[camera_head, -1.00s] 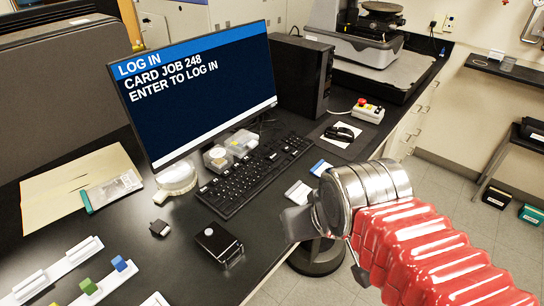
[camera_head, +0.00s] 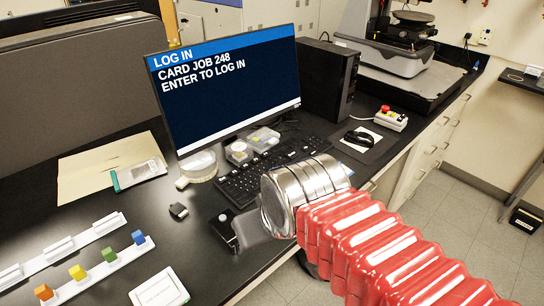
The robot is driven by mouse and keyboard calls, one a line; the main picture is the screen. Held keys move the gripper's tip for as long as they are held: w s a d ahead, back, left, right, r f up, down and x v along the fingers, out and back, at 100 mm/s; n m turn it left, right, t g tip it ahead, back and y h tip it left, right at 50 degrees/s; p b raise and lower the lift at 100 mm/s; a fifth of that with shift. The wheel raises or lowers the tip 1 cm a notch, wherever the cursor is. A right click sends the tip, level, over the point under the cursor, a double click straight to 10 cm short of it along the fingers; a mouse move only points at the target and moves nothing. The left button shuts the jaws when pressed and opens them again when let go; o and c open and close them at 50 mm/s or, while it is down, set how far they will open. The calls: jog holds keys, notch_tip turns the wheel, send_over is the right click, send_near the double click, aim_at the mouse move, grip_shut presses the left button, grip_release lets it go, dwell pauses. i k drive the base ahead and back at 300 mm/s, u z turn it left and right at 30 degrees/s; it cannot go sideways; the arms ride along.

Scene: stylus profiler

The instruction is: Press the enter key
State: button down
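The black keyboard (camera_head: 237,187) lies on the dark desk in front of the monitor (camera_head: 230,92). My arm's metal wrist covers its right and near part, and I cannot make out the enter key. The monitor reads "LOG IN, CARD JOB 248, ENTER TO LOG IN". My gripper (camera_head: 246,234) reaches in from the right, in front of the keyboard's near edge and over the small black box (camera_head: 221,226). Its fingers are blurred and partly hidden by the wrist, so I cannot tell whether they are open or whether they touch anything.
Clear boxes (camera_head: 262,138) and a round clear dish (camera_head: 198,167) stand between keyboard and monitor. A mouse (camera_head: 359,138) and a red-button box (camera_head: 391,118) lie to the right. Racks with coloured blocks (camera_head: 109,254) and a white square (camera_head: 159,288) lie at front left.

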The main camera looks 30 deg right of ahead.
aim_at(291, 154)
jog(key=u, duration=1.35)
jog(key=k, duration=0.8)
jog(key=z, duration=0.8)
jog(key=i, duration=0.95)
jog(key=z, duration=0.05)
